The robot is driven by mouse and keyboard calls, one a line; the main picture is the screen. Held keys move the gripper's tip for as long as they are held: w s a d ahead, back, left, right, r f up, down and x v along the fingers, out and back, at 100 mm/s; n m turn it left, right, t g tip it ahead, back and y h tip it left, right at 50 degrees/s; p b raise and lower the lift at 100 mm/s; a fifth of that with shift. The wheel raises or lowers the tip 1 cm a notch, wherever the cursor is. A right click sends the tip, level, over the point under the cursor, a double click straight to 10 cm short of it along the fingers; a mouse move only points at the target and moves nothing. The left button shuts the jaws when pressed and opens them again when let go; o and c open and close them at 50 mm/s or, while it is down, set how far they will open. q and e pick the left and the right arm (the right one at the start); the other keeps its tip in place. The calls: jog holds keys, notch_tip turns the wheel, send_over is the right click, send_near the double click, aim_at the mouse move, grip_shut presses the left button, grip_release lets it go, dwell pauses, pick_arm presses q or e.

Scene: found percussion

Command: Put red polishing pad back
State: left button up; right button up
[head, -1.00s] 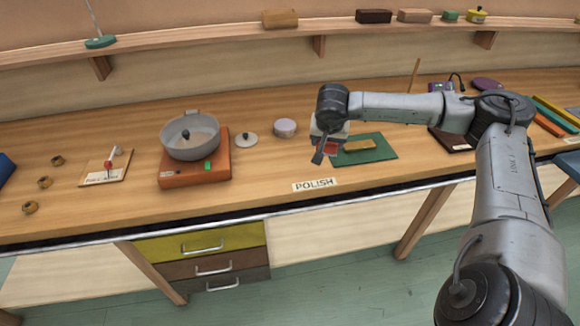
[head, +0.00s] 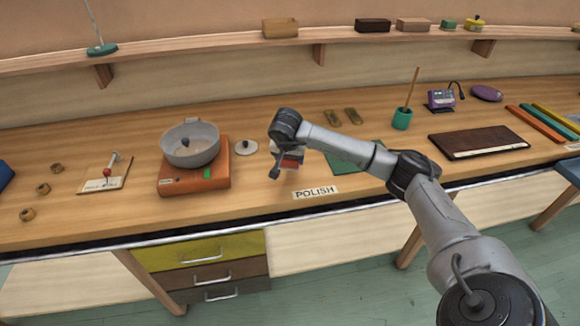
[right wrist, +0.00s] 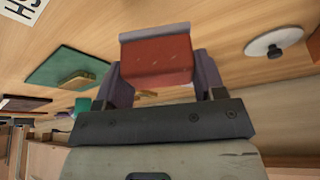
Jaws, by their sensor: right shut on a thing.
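My right gripper (head: 284,166) is shut on the red polishing pad (head: 291,162), just left of the green mat (head: 343,151) and above the bench behind the POLISH label (head: 315,192). The right wrist view shows the pad (right wrist: 157,60) as a red block with a pale strip along one edge, between the two fingers. In the head view my arm covers part of the mat. I cannot tell how high the pad is. My left gripper is not in view.
A grey knobbed lid (head: 244,147) lies left of my gripper, beside an orange burner (head: 196,181) holding a pan (head: 190,142). Behind the mat are two brown pieces (head: 342,117) and a green cup (head: 402,118) with a stick. A shelf (head: 215,44) runs above.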

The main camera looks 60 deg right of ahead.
aim_at(290, 166)
notch_tip(290, 166, down, 4)
jog(key=shift+r+b, duration=0.25)
jog(key=shift+b, duration=0.3)
jog(key=shift+f, duration=0.25)
jog(key=o, duration=0.9)
jog(key=shift+f, duration=0.1)
